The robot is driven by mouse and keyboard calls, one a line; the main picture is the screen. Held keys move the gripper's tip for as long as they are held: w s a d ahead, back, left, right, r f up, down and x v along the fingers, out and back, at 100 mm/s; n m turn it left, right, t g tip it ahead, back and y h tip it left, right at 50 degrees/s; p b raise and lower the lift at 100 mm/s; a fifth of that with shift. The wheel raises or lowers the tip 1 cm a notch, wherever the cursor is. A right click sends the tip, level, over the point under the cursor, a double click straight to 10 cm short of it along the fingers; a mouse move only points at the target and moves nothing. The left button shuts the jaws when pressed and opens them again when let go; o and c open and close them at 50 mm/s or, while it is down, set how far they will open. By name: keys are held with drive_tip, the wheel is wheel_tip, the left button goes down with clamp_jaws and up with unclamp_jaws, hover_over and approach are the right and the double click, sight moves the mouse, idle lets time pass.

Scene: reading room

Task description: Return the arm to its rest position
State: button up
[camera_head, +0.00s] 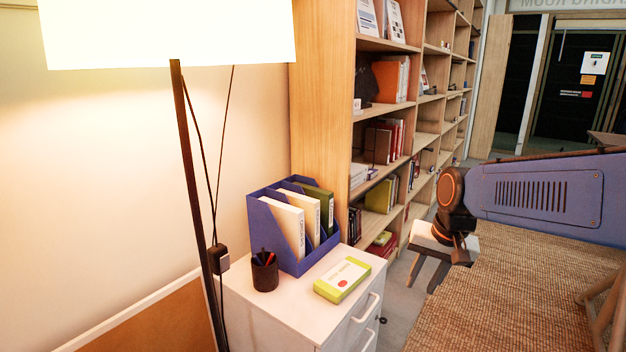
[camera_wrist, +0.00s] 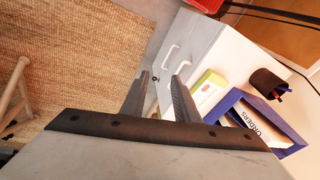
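My blue arm (camera_head: 540,197) reaches in from the right in the head view, above the woven rug. My gripper (camera_head: 462,256) hangs at its end, small and partly hidden by the wrist, in front of a small stool. In the wrist view my gripper (camera_wrist: 160,78) shows two dark fingers apart, with nothing between them. The fingers point toward the floor beside the white drawer cabinet (camera_wrist: 197,42). The gripper touches nothing that I can see.
The white cabinet (camera_head: 278,310) carries a yellow-green box (camera_head: 342,280), a dark pen cup (camera_head: 265,272) and a blue file holder (camera_head: 262,222). A floor lamp (camera_head: 190,180) stands at left, a bookshelf (camera_head: 325,120) behind. The stool (camera_head: 428,241) and rug (camera_head: 500,300) lie right.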

drive_tip(key=s+d+f+n+t, duration=0.1)
drive_tip(key=s+d+n, duration=0.1)
drive_tip(key=s, duration=0.7)
drive_tip(key=s+d+f+n+t+h, duration=0.1)
drive_tip(key=s+d+n, duration=0.1)
drive_tip(key=s, duration=0.8)
drive_tip(key=shift+f, duration=0.15)
drive_tip(key=shift+o, duration=0.6)
idle(0.4)
